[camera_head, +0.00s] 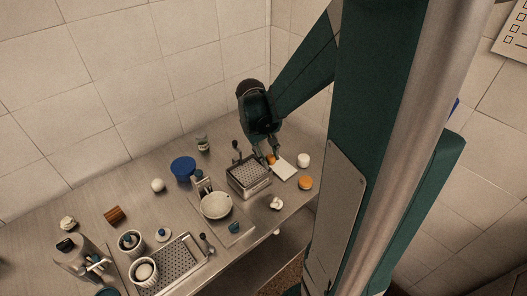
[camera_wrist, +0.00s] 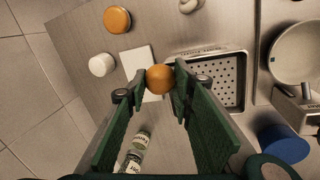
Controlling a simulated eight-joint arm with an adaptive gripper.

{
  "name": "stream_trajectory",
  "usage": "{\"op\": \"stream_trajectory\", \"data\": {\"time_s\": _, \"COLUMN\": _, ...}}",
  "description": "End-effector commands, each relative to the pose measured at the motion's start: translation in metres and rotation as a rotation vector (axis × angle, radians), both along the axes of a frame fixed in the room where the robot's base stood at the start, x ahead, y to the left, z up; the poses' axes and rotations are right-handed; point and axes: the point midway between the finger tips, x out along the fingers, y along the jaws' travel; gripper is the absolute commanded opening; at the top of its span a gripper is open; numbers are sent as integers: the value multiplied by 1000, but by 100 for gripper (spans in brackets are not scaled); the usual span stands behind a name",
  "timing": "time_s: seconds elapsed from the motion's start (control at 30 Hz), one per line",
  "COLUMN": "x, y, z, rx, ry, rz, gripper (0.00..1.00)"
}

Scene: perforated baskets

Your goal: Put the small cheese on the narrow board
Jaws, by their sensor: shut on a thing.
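My gripper (camera_head: 271,153) is shut on a small round orange thing (camera_wrist: 160,77), which also shows between the fingertips in the head view (camera_head: 271,159). It may be the small cheese; its kind is hard to tell. The narrow board (camera_head: 286,168) is a plain white rectangle, also in the wrist view (camera_wrist: 138,62). In the wrist view the held thing overlaps the board's right edge. In the head view it is at the board's upper left end. I cannot tell whether it touches the board.
A perforated basket (camera_head: 249,174) stands just left of the board. A white cylinder (camera_head: 303,160) and a flat orange round (camera_head: 305,183) stand to its right.

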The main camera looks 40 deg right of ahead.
Motion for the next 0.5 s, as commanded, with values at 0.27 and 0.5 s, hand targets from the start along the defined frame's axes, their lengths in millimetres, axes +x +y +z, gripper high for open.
{"op": "stream_trajectory", "data": {"time_s": 0.27, "x": 23, "y": -50, "z": 0, "rx": -1, "ry": 1, "rz": -3, "gripper": 14}}
{"op": "stream_trajectory", "data": {"time_s": 0.5, "x": 34, "y": -79, "z": -4, "rx": -1, "ry": 1, "rz": -2, "gripper": 14}}
